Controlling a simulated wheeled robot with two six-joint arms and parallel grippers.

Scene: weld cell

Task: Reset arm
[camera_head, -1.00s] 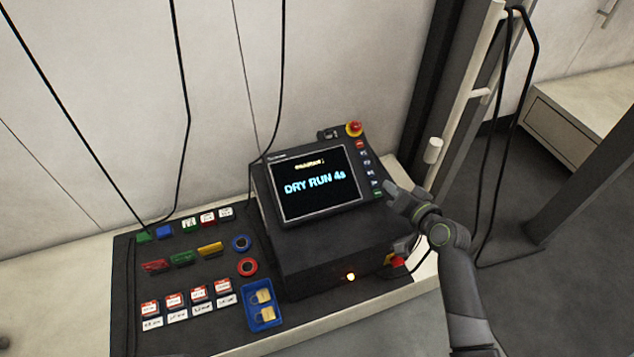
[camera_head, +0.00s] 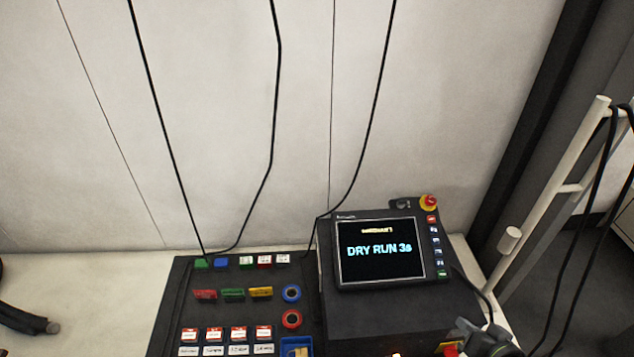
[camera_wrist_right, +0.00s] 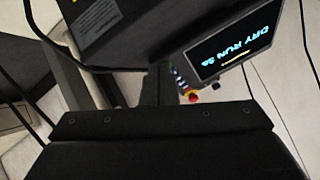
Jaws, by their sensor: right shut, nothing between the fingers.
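The controller (camera_head: 385,318) is a black box with a tilted screen (camera_head: 379,250) that reads "DRY RUN 3s". A column of small buttons (camera_head: 436,243) runs down the right side of the screen, with a red emergency stop (camera_head: 429,201) at its top corner. My right gripper (camera_head: 484,340) is at the bottom edge of the head view, right of the controller's lower right corner. It is shut and empty; its lower part is cut off. The screen also shows tilted in the right wrist view (camera_wrist_right: 230,45). My left gripper is not in view.
Left of the controller, a dark board (camera_head: 180,300) carries coloured tags, rings, padlocks and a blue tray (camera_head: 297,347). Cables hang on the pale wall. A white post (camera_head: 553,200) stands on the right. A dark curved object (camera_head: 25,320) lies at the far left.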

